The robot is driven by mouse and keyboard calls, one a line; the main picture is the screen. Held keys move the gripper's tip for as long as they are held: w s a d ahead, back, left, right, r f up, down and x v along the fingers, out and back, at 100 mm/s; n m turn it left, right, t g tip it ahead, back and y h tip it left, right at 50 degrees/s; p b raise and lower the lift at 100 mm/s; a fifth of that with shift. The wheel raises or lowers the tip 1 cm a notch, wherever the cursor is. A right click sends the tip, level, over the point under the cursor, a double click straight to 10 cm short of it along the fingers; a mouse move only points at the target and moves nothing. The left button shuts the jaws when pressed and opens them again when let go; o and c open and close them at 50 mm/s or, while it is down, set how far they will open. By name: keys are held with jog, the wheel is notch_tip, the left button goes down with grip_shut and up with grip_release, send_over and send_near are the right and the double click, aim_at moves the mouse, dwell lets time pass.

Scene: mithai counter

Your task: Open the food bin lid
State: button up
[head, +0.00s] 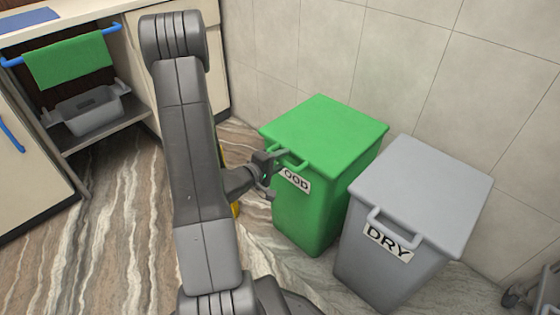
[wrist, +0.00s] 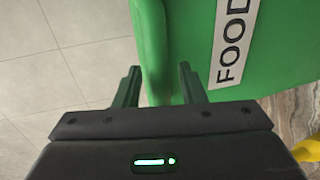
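The green food bin (head: 315,215) stands against the tiled wall with its label partly hidden by my gripper. Its green lid (head: 325,128) lies flat and shut, with a green handle (head: 292,161) at the front edge. My gripper (head: 274,172) is at the bin's front, by the handle and label. In the wrist view, my gripper (wrist: 158,80) has its two dark fingers apart. A rounded green bar (wrist: 152,50), the handle or lid edge, reaches between them, with visible gaps. I cannot tell whether either finger touches it. The FOOD label (wrist: 234,38) shows sideways.
A grey DRY bin (head: 390,250) with a shut lid stands close on the right. A cabinet with a grey tub (head: 90,112) and green towel (head: 68,62) is at left. Something yellow (head: 235,209) is partly hidden behind my arm. Marbled floor is clear at lower left.

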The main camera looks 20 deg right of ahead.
grip_shut()
